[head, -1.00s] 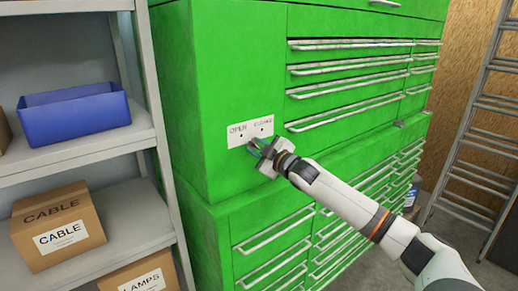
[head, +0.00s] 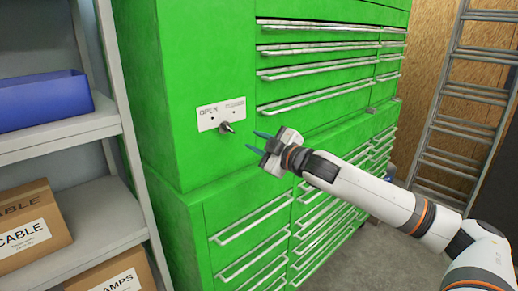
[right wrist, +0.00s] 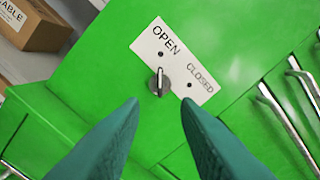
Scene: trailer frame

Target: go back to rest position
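The green cabinet (head: 160,150) carries a white plate (head: 207,121) marked OPEN and CLOSED, with a grey knob (head: 227,128) at its lower edge. In the right wrist view the knob (right wrist: 160,83) stands free, its ridge lined up with the dot under OPEN on the plate (right wrist: 176,58). My right gripper (head: 254,142) is in front of the cabinet, to the right of and below the knob, apart from it. Its two teal fingers (right wrist: 160,110) are spread with nothing between them. My left gripper does not show.
Grey shelving (head: 75,130) stands at the left, with a blue bin (head: 45,99), a CABLE box (head: 30,228) and another carton (head: 118,276) below. Closed-looking drawers with bar handles fill the cabinet front. A ladder (head: 447,125) leans at the right. Some floor (head: 385,265) shows clear.

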